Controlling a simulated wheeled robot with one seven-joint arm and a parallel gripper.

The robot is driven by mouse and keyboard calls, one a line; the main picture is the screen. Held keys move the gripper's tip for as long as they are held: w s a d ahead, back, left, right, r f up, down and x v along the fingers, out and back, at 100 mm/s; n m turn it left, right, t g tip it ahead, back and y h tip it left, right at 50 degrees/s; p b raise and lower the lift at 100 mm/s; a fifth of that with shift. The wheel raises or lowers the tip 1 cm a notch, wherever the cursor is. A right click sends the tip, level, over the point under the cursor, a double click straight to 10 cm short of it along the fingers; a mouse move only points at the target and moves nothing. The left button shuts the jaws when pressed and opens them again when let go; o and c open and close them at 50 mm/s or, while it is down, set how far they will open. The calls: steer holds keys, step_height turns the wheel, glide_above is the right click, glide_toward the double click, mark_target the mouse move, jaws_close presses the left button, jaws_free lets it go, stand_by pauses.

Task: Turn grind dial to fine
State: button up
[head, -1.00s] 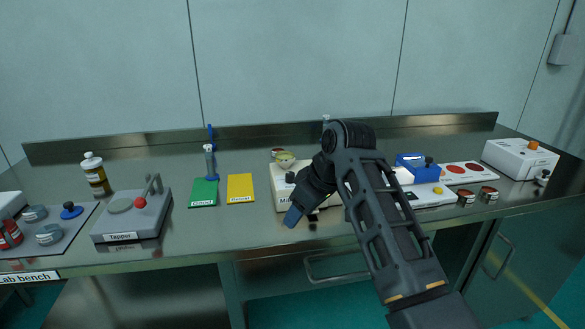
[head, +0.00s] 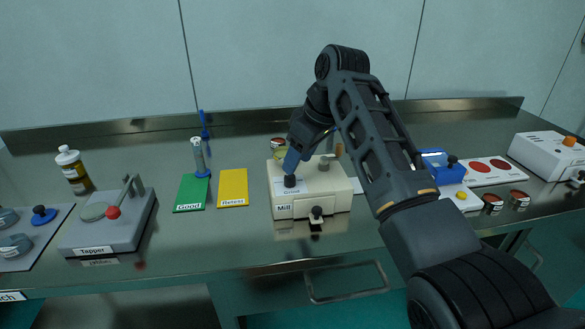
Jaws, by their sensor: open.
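The mill (head: 312,204) is a cream box on the bench, labelled Mill on its front. Its black grind dial (head: 290,181) stands on the left of the top, with a Grind label beside it. My gripper (head: 291,168) points down at the grind dial from just above. Its tips are at or very near the dial; I cannot tell whether they touch it. The jaws are open, though the gap between them is hard to see. The dial's pointer setting is too small to read.
Green Good (head: 191,191) and yellow Retest (head: 233,186) cards lie left of the mill. The grey tapper (head: 105,230) stands further left. A blue device (head: 443,167) and dark red pots (head: 491,200) are to the right. Bare bench lies in front of the mill.

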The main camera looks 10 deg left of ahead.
mark_target(292, 177)
steer(key=shift+x, duration=2.7)
steer(key=shift+c, duration=0.4)
jaws_close()
